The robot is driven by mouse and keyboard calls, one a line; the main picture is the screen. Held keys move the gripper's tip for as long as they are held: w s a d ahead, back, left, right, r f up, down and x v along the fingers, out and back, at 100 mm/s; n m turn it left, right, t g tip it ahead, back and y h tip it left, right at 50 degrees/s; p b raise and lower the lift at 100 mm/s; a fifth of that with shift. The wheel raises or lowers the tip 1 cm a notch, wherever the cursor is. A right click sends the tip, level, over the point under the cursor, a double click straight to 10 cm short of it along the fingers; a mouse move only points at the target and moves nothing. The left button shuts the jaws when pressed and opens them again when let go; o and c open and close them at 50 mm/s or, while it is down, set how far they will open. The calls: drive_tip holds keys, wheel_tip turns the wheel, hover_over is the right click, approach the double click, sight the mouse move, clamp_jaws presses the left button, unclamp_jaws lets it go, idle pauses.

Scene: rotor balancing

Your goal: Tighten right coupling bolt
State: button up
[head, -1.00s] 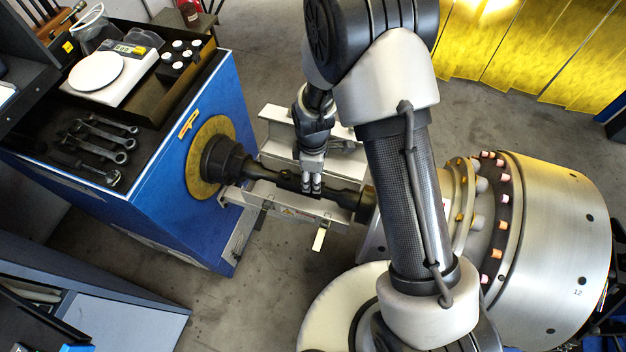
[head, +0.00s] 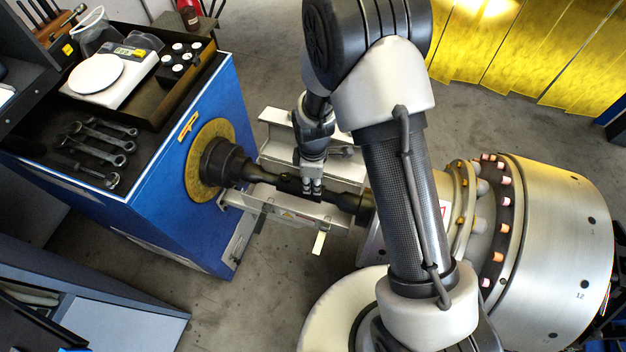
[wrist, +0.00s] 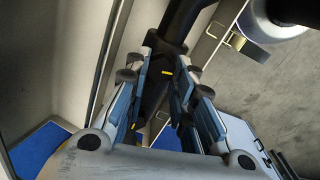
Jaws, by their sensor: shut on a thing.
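A dark drive shaft (head: 342,200) runs from the black hub (head: 226,162) on the blue machine toward the large steel rotor (head: 556,245). The shaft's right coupling end (head: 364,207) sits just left of my forearm, which hides part of the joint to the rotor. I cannot make out a single coupling bolt there. My gripper (head: 313,187) is shut on the thick middle section of the shaft, left of the right coupling. In the wrist view, my gripper's fingers (wrist: 163,100) stand on both sides of the dark shaft (wrist: 184,22), which bears small yellow marks.
The blue machine (head: 190,225) carries several wrenches (head: 98,140), a scale (head: 115,75) and a dark tray (head: 180,65). A light metal rail frame (head: 280,140) lies around the shaft. Several orange-tipped bolts (head: 491,257) ring the rotor. Yellow curtains (head: 520,50) hang behind; the grey floor (head: 250,310) is clear in front.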

clamp_jaws()
drive_tip(key=m, duration=0.4)
drive_tip(key=shift+w, duration=0.1)
drive_tip(key=m+p, duration=0.1)
drive_tip(key=m, duration=0.4)
drive_tip(key=shift+w+d+m, duration=0.1)
drive_tip(key=shift+d+m, duration=0.05)
drive_tip(key=shift+m, duration=0.25)
drive_tip(key=m, duration=0.5)
drive_tip(key=shift+d+m, duration=0.1)
drive_tip(key=shift+m, duration=0.2)
drive_tip(key=m, duration=0.4)
drive_tip(key=shift+m+p, duration=0.3)
drive_tip(key=shift+p, duration=0.05)
drive_tip(key=shift+d, duration=0.1)
